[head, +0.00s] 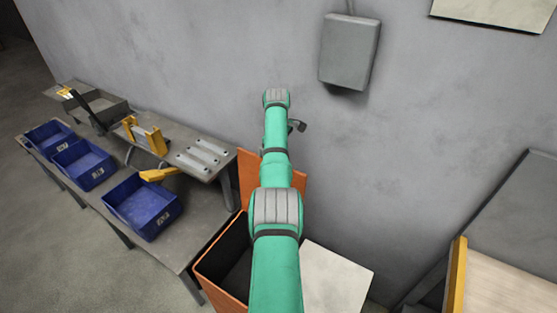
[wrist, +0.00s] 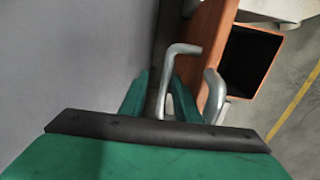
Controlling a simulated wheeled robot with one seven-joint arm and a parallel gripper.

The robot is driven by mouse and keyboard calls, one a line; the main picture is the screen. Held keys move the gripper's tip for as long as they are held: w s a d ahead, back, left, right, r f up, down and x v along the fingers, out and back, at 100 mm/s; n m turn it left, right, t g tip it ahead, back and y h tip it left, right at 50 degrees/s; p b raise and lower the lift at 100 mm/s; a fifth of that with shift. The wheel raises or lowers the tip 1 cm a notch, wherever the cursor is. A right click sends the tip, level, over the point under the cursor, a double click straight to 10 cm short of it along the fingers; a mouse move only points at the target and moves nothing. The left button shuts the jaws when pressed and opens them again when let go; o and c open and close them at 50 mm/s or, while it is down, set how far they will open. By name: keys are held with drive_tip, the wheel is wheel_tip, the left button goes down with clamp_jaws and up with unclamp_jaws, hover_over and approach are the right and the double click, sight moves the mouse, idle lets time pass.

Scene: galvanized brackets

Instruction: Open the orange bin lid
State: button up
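The orange bin (head: 207,268) stands at the end of the bench, its dark inside showing. Its orange lid (head: 249,174) stands upright at the back, near the wall, partly hidden by my arm. In the wrist view the lid (wrist: 207,35) is a steep orange panel, with the dark bin opening to its right. A bent grey metal rod (wrist: 180,50), which looks like a handle, lies by the lid. My gripper (wrist: 161,80) has its green fingers apart, with part of the rod between or behind them. Contact is unclear. The fingers are not clear in the head view.
A metal bench (head: 205,230) with several blue bins (head: 142,212) and yellow-and-grey fixtures stands left. A grey wall box (head: 348,50) hangs above right. A pale panel (head: 335,278) lies right of the bin, and a wooden-topped table (head: 510,285) stands farther right. The wall is close behind the lid.

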wheel_tip(320, 180, up, 11)
drive_tip(key=shift+s+f, duration=0.2)
drive_tip(key=shift+s, duration=0.05)
drive_tip(key=shift+a, duration=0.15)
